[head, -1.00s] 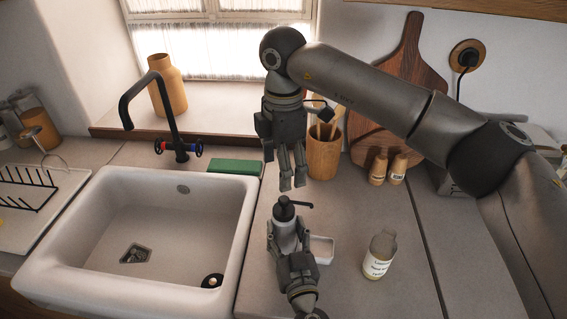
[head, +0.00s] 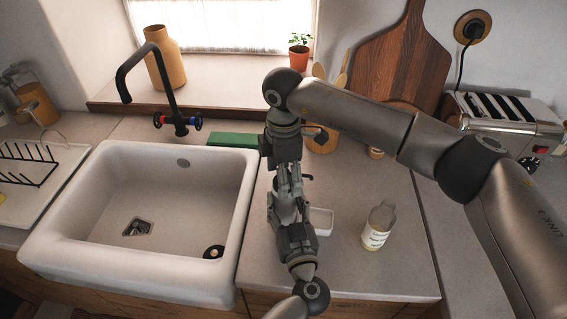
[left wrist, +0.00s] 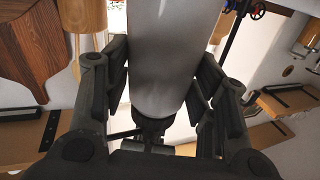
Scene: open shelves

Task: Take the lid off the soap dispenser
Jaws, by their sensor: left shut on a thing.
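The soap dispenser (head: 287,211) stands upright on the counter right of the sink; its pale body also fills the middle of the left wrist view (left wrist: 162,55). My left gripper (head: 289,225) is shut on this body from the front. The dark pump lid is mostly hidden in the head view, with its thin spout (head: 306,178) sticking out to the right. My right gripper (head: 289,190) points down at the lid with its fingers around or just beside it. Whether those fingers touch the lid or are closed on it is hidden.
The white sink (head: 248,215) lies to the left, with a green sponge (head: 232,140) behind. A small white dish (head: 321,222) is just right of the dispenser. A labelled bottle (head: 378,226) stands further right. The counter between is clear.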

